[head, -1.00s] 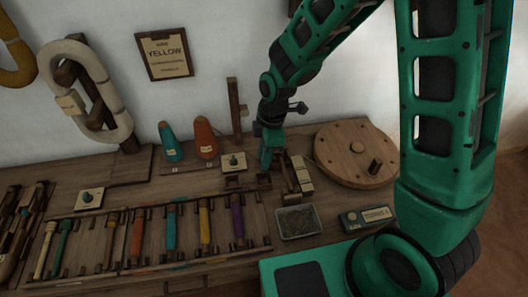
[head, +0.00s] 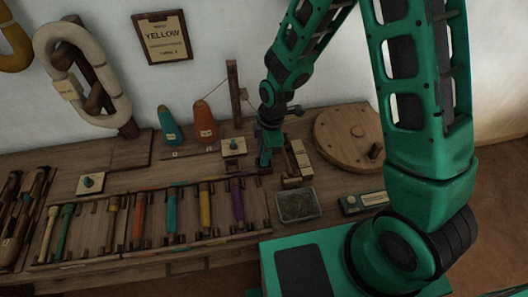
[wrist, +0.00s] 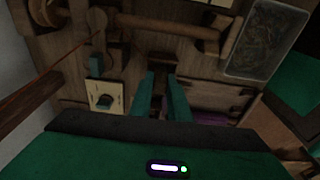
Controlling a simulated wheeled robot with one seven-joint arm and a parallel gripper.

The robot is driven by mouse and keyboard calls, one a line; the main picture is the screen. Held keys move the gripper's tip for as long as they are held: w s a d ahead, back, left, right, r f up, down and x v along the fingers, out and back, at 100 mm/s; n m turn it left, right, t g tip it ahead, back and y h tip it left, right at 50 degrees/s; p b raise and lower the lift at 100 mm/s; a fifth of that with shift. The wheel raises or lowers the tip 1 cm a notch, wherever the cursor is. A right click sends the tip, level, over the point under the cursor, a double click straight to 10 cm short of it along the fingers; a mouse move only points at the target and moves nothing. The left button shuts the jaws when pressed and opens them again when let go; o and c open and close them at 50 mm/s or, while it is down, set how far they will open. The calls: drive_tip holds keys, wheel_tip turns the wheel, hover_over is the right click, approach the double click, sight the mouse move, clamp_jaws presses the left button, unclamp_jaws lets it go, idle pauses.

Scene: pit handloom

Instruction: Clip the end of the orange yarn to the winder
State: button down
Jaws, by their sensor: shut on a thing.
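The orange yarn cone (head: 205,123) stands at the back of the bench beside a teal cone. A thin orange strand rises from it towards the upright wooden post (head: 232,90). The strand (wrist: 52,70) also crosses the left of the wrist view. The winder (head: 301,160), a wooden frame with pale blocks, stands just right of my gripper (head: 266,162). Its wooden rod (wrist: 165,24) shows at the top of the wrist view. My gripper's green fingers (wrist: 161,82) point down at the bench, close together on something too small to see; I cannot tell whether it is the yarn end.
A big wooden wheel (head: 338,148) lies right of the winder. A tray (head: 297,205) and a small labelled box (head: 363,201) are in front. A card with a teal knob (head: 234,147) is left of my gripper. A rack of coloured bobbins (head: 150,236) fills the front left.

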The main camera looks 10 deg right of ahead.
idle(0.3)
drive_tip(key=c, duration=1.3)
unclamp_jaws()
drive_tip(key=shift+r, duration=0.1)
drive_tip(key=shift+r, duration=3.95)
drive_tip(key=s+d+r+m+h, duration=0.1)
drive_tip(key=s+d+r+m, duration=0.1)
drive_tip(key=d+r+m, duration=0.35)
drive_tip(key=s+d+r+m, duration=0.2)
drive_tip(key=d, duration=0.6)
drive_tip(key=s+d+r+m+h, duration=0.1)
drive_tip(key=s+d+r+m, duration=0.1)
drive_tip(key=d+r+m, duration=0.35)
drive_tip(key=s+d+r+m, duration=0.1)
drive_tip(key=s+d+m, duration=0.2)
drive_tip(key=s+m, duration=0.1)
drive_tip(key=s+d+r+m, duration=0.1)
drive_tip(key=s+d+m, duration=0.2)
drive_tip(key=s, duration=0.3)
drive_tip(key=s+d+r+m, duration=0.2)
drive_tip(key=s+d+m, duration=0.2)
drive_tip(key=s+d, duration=0.1)
drive_tip(key=shift+s+d+r+m+y, duration=0.1)
drive_tip(key=shift+s+m+y, duration=0.2)
drive_tip(key=shift+s+y, duration=0.15)
